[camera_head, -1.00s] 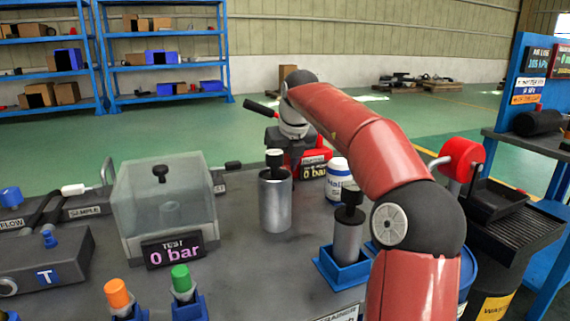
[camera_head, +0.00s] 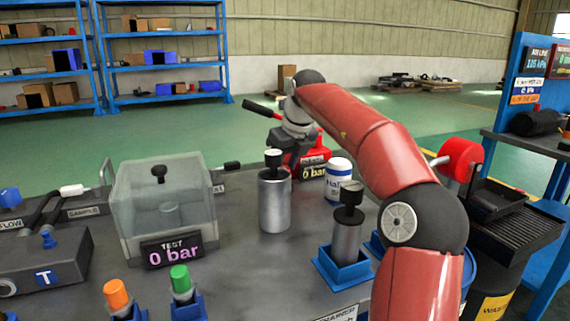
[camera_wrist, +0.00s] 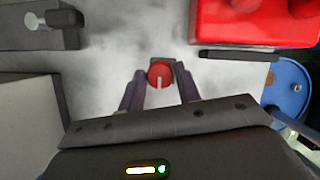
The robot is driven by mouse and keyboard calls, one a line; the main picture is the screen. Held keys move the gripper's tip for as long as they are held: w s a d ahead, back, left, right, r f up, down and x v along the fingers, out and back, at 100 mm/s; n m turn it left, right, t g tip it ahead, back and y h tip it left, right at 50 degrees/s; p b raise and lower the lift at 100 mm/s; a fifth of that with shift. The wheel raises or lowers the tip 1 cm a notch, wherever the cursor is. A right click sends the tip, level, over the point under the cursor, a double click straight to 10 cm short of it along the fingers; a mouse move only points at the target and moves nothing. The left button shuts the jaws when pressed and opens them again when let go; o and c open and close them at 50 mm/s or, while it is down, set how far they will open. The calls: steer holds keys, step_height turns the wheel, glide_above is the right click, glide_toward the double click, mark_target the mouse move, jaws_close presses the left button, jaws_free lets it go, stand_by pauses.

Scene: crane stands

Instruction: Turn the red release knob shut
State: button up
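The red release knob (camera_wrist: 160,74) shows in the wrist view as a small round red cap with a pale line running down from its middle. It sits on a dark mount. My gripper (camera_wrist: 160,82) is open, with one dark finger on each side of the knob. A gap shows beside the knob, and I cannot tell whether the fingertips reach down to its height. In the head view my gripper (camera_head: 297,152) is low beside the red pump body (camera_head: 314,158), largely hidden by my own arm. The knob cannot be made out there.
The red body (camera_wrist: 255,20) is close at upper right in the wrist view. In the head view, a metal cylinder (camera_head: 274,205), a white jar (camera_head: 339,180) and a blue-based cylinder (camera_head: 346,245) stand near my arm. The clear test chamber (camera_head: 165,205) reads 0 bar.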

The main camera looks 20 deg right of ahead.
steer(key=o, duration=0.3)
steer(key=v, duration=0.7)
steer(key=shift+s+r, duration=0.2)
steer(key=shift+r, duration=0.15)
steer(key=shift+d, duration=0.15)
